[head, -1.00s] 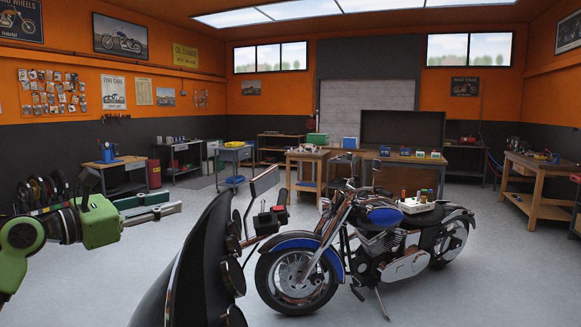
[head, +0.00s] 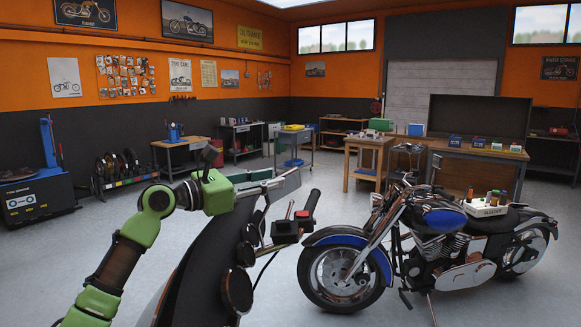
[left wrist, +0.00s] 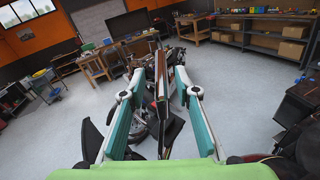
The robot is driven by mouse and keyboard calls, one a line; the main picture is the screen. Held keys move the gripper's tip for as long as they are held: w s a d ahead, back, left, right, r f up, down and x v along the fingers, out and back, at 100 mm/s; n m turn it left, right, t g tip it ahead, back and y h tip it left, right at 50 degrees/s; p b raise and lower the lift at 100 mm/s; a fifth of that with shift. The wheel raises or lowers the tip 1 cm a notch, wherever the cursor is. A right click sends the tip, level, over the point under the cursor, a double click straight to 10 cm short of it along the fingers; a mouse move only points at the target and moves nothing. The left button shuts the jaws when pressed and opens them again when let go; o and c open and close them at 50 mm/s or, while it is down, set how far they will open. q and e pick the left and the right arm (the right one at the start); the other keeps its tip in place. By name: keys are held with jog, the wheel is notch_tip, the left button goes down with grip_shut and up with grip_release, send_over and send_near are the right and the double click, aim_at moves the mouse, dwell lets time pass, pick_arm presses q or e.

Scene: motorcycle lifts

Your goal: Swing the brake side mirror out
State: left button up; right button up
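The brake side mirror (left wrist: 161,82) shows in the left wrist view as a narrow upright plate, nearly edge-on, between my two fingers. My left gripper (head: 282,178) reaches in from the left at mirror height, over the dark fairing (head: 205,255). In the left wrist view its teal fingers (left wrist: 160,76) stand apart on both sides of the mirror, with a gap visible on each side. In the head view the gripper hides most of the mirror. The handlebar end with its red switch housing (head: 301,215) is just right of and below the fingers. My right gripper is not in view.
A blue motorcycle (head: 440,220) with a white tray (head: 484,210) on its seat stands close on the right. A wooden workbench (head: 368,165) and a grey cart (head: 293,136) are farther back. Grey floor lies open between.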

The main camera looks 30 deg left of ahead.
aim_at(299, 173)
pick_arm(q)
jog(key=p+x, duration=0.1)
jog(key=x, duration=0.4)
jog(key=shift+r+p, duration=0.15)
jog(key=shift+p, duration=0.15)
jog(key=shift+w+d, duration=0.2)
jog(key=shift+w, duration=0.2)
jog(key=shift+w+d, duration=0.15)
jog(key=shift+w, duration=0.2)
grip_shut()
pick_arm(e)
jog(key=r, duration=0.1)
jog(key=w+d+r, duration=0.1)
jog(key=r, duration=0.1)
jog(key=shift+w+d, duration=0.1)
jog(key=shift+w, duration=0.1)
